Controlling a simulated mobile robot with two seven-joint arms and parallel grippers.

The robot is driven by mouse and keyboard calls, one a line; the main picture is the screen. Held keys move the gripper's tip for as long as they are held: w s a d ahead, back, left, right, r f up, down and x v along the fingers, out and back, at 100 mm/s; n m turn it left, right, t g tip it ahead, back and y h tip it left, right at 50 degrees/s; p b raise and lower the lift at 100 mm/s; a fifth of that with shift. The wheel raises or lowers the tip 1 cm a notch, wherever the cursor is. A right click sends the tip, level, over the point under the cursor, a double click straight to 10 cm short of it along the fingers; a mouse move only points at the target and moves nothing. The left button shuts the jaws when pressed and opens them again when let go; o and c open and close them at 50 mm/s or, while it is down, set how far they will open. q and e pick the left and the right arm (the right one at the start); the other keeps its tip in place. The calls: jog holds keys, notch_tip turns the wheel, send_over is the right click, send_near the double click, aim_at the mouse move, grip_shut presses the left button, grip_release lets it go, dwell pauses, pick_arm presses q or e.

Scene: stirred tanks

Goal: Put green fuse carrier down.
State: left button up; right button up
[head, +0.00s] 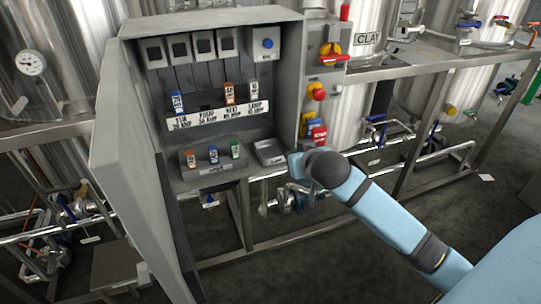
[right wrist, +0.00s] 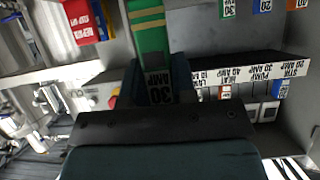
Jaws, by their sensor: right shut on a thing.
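My right gripper (right wrist: 160,98) is shut on a green fuse carrier (right wrist: 149,35) with a "30 AMP" label. In the head view my right arm ends beside a small grey tray (head: 269,152) at the right end of the shelf, and the held carrier is hidden there. I cannot tell whether it touches the tray. A second green carrier (head: 235,149) stands on the shelf rack beside a blue carrier (head: 213,154) and an orange one (head: 191,158). My left gripper is not in view.
In the grey cabinet (head: 127,120), blue, orange and white carriers sit above the label strip (head: 217,115); the pump place looks empty. The open door stands at left. Red tags (head: 318,133) and a red-yellow switch (head: 330,55) are at right, with pipes and tanks behind.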

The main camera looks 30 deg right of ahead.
jog(key=w+d+b, duration=0.1)
jog(key=w+d, duration=0.3)
jog(key=w, duration=1.3)
jog(key=f, duration=0.2)
jog(key=f+b, duration=0.1)
jog(key=f, duration=0.1)
jog(key=w+f+b, duration=0.1)
jog(key=f, duration=0.2)
jog(key=shift+d, duration=0.2)
jog(key=shift+w, duration=0.1)
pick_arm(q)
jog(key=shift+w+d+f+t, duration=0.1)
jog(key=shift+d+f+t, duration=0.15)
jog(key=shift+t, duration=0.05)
pick_arm(e)
jog(key=o, duration=0.9)
jog(key=shift+f, duration=0.15)
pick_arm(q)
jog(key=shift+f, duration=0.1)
pick_arm(e)
jog(key=shift+o, duration=0.2)
